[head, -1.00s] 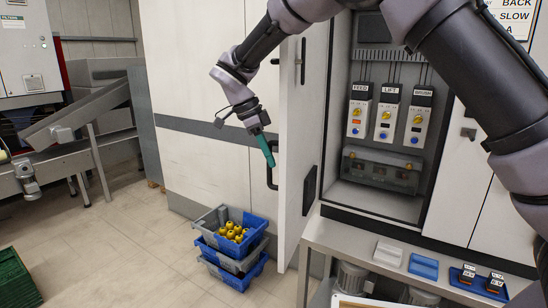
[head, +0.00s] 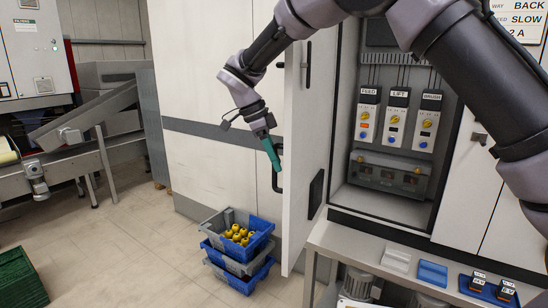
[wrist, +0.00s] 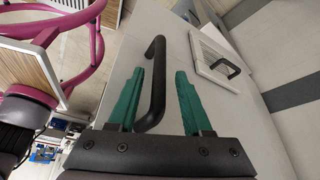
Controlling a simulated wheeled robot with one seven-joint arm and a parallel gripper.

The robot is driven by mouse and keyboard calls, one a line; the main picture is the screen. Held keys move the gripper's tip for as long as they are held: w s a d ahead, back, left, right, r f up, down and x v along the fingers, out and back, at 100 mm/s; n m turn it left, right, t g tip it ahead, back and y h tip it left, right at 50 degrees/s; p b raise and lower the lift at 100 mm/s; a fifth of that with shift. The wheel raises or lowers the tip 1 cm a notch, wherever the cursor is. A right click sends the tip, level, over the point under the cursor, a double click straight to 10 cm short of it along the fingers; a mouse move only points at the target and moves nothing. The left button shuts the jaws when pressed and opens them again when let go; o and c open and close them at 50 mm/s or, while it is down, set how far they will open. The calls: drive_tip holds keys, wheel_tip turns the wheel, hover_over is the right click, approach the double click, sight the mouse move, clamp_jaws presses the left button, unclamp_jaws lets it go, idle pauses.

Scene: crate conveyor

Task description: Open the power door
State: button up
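The power door (head: 308,130) is a pale cabinet door that stands swung out to the left, with the cabinet interior (head: 387,205) open to view. My gripper (head: 276,168) is at the dark bar handle (head: 278,181) on the door's outer face. In the wrist view the black handle (wrist: 154,85) rises between the two green fingers of my gripper (wrist: 160,95). The fingers are apart, with gaps visible on both sides of the handle. A second, smaller handle (wrist: 225,67) shows on a framed panel to the right in the wrist view.
Inside the cabinet are units labelled FEED (head: 367,113), LIFT (head: 397,120) and BRUSH (head: 428,120). Stacked crates (head: 240,262) with yellow parts stand on the floor below the door. A grey bench (head: 345,238) runs before the cabinet.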

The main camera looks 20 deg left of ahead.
drive_tip(key=v, duration=1)
drive_tip(key=shift+r, duration=0.35)
drive_tip(key=shift+a, duration=0.15)
